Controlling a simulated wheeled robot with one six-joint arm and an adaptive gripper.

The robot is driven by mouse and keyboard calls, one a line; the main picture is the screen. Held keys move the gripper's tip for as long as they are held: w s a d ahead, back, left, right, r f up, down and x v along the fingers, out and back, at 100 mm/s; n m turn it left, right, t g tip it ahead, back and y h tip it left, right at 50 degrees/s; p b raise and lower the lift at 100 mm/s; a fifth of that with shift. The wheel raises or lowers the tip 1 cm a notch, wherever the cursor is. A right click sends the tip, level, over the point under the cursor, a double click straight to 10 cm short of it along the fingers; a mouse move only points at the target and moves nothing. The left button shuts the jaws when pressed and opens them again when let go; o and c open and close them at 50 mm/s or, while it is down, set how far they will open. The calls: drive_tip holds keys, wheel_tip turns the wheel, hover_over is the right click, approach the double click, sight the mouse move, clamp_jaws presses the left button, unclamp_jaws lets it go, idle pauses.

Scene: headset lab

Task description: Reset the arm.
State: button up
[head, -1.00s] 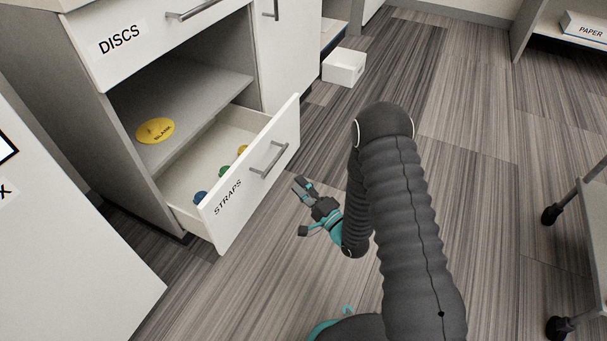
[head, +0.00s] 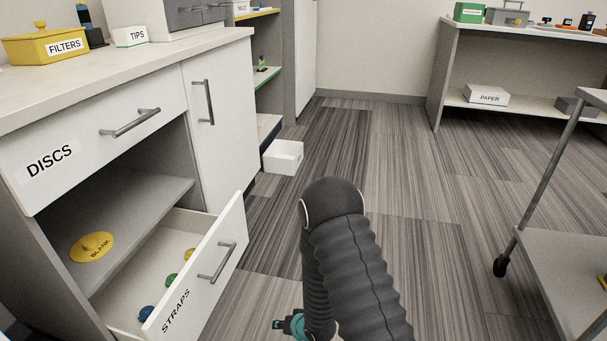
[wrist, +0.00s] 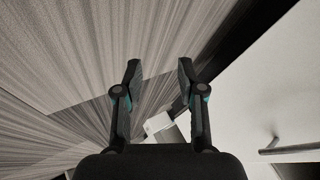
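My arm (head: 350,260) is bent, with its dark ribbed elbow raised over the floor in the head view. My gripper (wrist: 160,68) is open and empty in the wrist view, its two fingers well apart. In the head view only part of it shows at the bottom edge, beside the open STRAPS drawer (head: 205,285); its fingertips are hard to make out there. The gripper appears apart from the drawer.
A yellow BLANK disc (head: 92,247) lies on the shelf above. A white box (head: 283,157) stands beyond. A cart (head: 560,260) is at right; floor between is clear.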

drive_tip(key=s+d+r+n+g+h+p, duration=0.1)
drive_tip(key=s+d+r+g+h, duration=0.15)
drive_tip(key=d+r, duration=0.6)
drive_tip(key=s+d+r+n+g+h+p, duration=0.15)
drive_tip(key=s+d+r+h, duration=0.35)
drive_tip(key=r, duration=0.7)
drive_tip(key=s+d+r+m+t+y+p, duration=0.1)
drive_tip(key=s+d+r+p, duration=0.3)
drive_tip(key=r, duration=0.7)
drive_tip(key=s+d+r+t+b, duration=0.15)
drive_tip(key=s+r, duration=0.45)
drive_tip(key=r, duration=0.6)
drive_tip(key=s+d+r+m+t+y+p, duration=0.1)
drive_tip(key=s+d+r+t+p, duration=0.3)
drive_tip(key=r, duration=0.7)
drive_tip(key=g+y+b, duration=0.8)
drive_tip(key=g+y, duration=0.3)
drive_tip(key=y, duration=0.5)
approach(224, 261)
drive_tip(key=shift+n, duration=0.45)
drive_tip(key=x, duration=1)
drive_tip(key=shift+f+b, duration=0.3)
drive_tip(key=shift+f, duration=0.05)
